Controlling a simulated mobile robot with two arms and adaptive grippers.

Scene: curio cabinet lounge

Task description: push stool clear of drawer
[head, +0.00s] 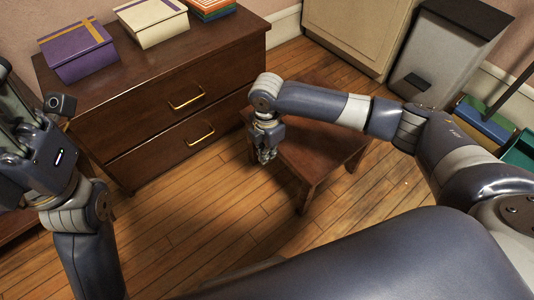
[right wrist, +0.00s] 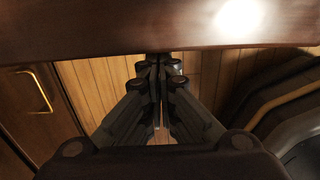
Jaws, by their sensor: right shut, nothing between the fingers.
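The low dark-wood stool (head: 325,150) stands upright on the floor at the front right corner of the dresser, close to the lower drawer (head: 165,147). Both drawers look shut. My right gripper (head: 266,157) points down at the stool's left side, its fingers shut and empty. In the right wrist view the gripper (right wrist: 160,65) reaches toward the stool's edge (right wrist: 120,28), which crosses the top. I cannot tell if they touch. My left gripper (head: 12,125) is raised at the left edge of the head view, partly cut off, away from the stool.
The dresser (head: 215,45) carries a purple box (head: 78,55), a cream box (head: 152,22) and a stack of colourful items (head: 210,8). A grey bin (head: 440,60) and a cream cabinet (head: 360,30) stand behind the stool. Floor (head: 190,215) before the dresser is clear.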

